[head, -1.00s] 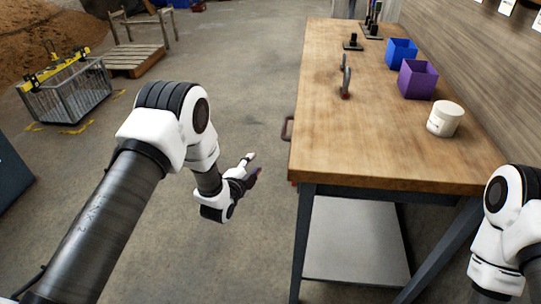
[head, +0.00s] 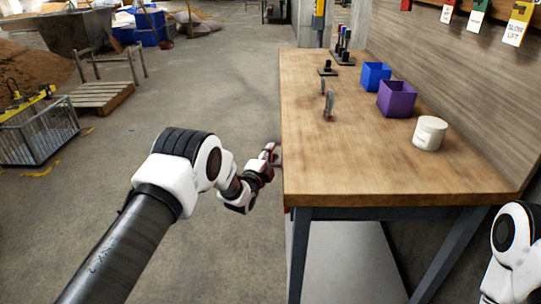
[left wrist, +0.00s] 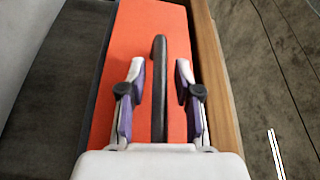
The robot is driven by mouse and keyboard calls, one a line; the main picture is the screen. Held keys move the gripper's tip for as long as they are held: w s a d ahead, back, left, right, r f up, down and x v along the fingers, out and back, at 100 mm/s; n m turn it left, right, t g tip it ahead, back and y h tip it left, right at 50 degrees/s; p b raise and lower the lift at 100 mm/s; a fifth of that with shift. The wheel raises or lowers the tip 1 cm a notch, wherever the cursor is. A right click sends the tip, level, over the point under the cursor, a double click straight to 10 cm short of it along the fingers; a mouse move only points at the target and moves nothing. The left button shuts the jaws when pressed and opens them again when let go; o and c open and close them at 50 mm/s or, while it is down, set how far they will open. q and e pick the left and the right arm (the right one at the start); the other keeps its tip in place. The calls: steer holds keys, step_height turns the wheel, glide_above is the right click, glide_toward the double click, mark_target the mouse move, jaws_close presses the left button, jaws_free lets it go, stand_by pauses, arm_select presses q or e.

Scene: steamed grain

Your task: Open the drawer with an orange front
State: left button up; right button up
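The orange drawer front (left wrist: 178,22) fills the middle of the left wrist view, with a dark bar handle (left wrist: 159,75) running along it. My left gripper (left wrist: 158,75) is open, with one finger on each side of the handle. I see gaps between both fingers and the handle. In the head view my left gripper (head: 268,155) is at the left side of the wooden workbench (head: 345,170), and the drawer front is hidden there. My right arm shows at the lower right edge, but its gripper is out of view.
On the bench stand a white tub (head: 429,133), a purple box (head: 396,99), a blue box (head: 376,76) and a grey upright clamp-like piece (head: 329,103). A wire crate (head: 38,130) and a wooden pallet (head: 100,96) are on the floor at left. The floor left of the bench is clear.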

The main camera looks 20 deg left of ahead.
arm_select(q)
jaws_close()
steer(key=s+a+p, duration=0.1)
steer(key=s+a, duration=0.2)
steer(key=a, duration=1)
steer(key=s+a+p, duration=0.1)
steer(key=s+a, duration=0.3)
steer(key=a, duration=0.8)
steer(key=shift+s+a, duration=0.25)
steer(key=shift+a, duration=0.1)
steer(key=shift+o, duration=2)
jaws_free()
steer(key=shift+s, duration=0.1)
steer(key=s+a+f, duration=0.1)
steer(key=s, duration=1)
steer(key=shift+s, duration=0.3)
